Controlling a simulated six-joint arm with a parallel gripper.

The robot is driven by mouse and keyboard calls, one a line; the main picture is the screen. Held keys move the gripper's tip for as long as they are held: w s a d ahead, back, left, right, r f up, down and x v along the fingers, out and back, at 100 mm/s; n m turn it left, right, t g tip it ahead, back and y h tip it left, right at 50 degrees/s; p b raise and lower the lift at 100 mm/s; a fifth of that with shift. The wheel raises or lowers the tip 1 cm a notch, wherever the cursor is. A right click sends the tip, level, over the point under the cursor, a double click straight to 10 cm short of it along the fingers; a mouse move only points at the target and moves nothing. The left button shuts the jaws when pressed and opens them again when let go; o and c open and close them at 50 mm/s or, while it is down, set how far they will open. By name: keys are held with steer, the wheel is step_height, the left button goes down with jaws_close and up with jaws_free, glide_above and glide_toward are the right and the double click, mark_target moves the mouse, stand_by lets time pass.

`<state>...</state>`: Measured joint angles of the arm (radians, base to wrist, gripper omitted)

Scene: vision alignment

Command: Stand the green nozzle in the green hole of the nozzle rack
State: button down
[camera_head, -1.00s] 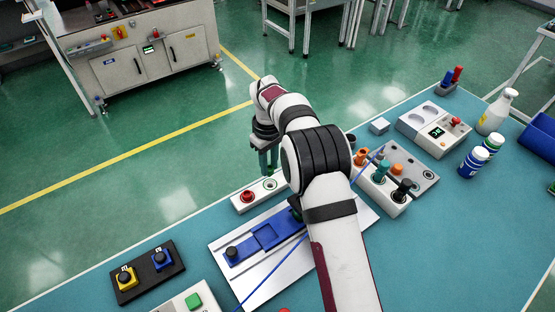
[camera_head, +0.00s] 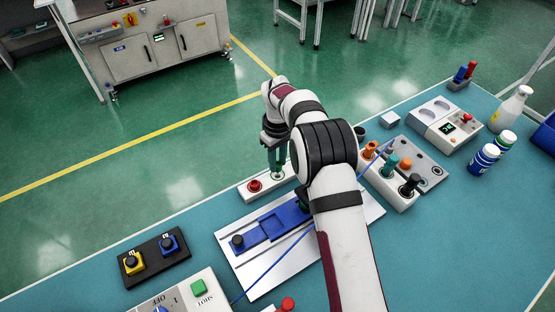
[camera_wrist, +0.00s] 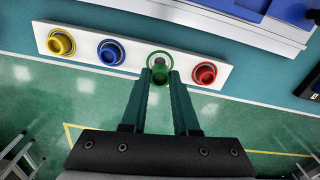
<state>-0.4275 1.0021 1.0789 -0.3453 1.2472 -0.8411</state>
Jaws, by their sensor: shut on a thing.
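The nozzle rack (camera_wrist: 83,33) is a long white bar at the table's edge, also visible beside my arm in the head view (camera_head: 266,192). In the wrist view it carries a yellow nozzle (camera_wrist: 61,43), a blue nozzle (camera_wrist: 110,52) and a red nozzle (camera_wrist: 205,73), each in a matching ring. The green ring (camera_wrist: 151,56) lies between blue and red. My gripper (camera_wrist: 159,76) is shut on the green nozzle (camera_wrist: 159,67), which overlaps the green ring. I cannot tell whether its lower end is inside the hole. In the head view my gripper (camera_head: 276,168) points down over the rack's green position.
A white plate with a blue fixture (camera_head: 275,228) lies just in front of the rack. A block of several coloured pieces (camera_head: 392,180) stands right of my arm. The green floor lies beyond the table edge.

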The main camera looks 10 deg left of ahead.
mark_target(278, 166)
steer(key=shift+f, duration=0.1)
stand_by(0.3)
steer(key=shift+f, duration=0.8)
steer(key=shift+f, duration=0.1)
steer(key=shift+f, duration=0.4)
steer(key=shift+f, duration=0.3)
stand_by(0.6)
steer(key=shift+c, duration=1)
jaws_free()
steer(key=shift+r, duration=3.5)
